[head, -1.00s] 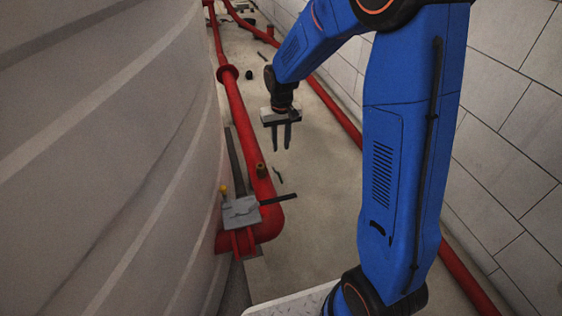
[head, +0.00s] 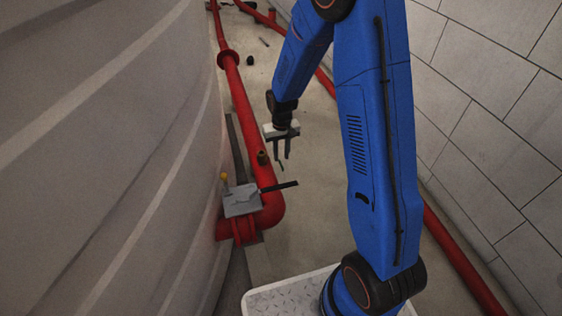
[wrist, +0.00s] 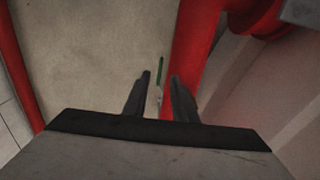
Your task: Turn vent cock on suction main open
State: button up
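The red suction main (head: 243,112) runs along the tank wall and bends at its near end. A small brass fitting (head: 262,158) stands on top of it, perhaps the vent cock; its handle is too small to make out. My gripper (head: 282,157) hangs just right of the fitting, fingers pointing down, apart and empty. In the wrist view my gripper (wrist: 161,77) shows a clear gap between its fingers. The red pipe (wrist: 198,45) passes beyond and right of the fingers there. The brass fitting is not visible in that view.
A grey plate (head: 241,201) with a black lever (head: 279,187) and a yellow knob (head: 224,176) sits by the pipe bend. A thin green stick (wrist: 161,72) shows beyond my fingers. Another red pipe (head: 448,253) runs along the tiled wall at right. Floor between is mostly clear.

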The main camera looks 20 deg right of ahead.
aim_at(281, 164)
jog(key=shift+f, duration=2.2)
grip_shut()
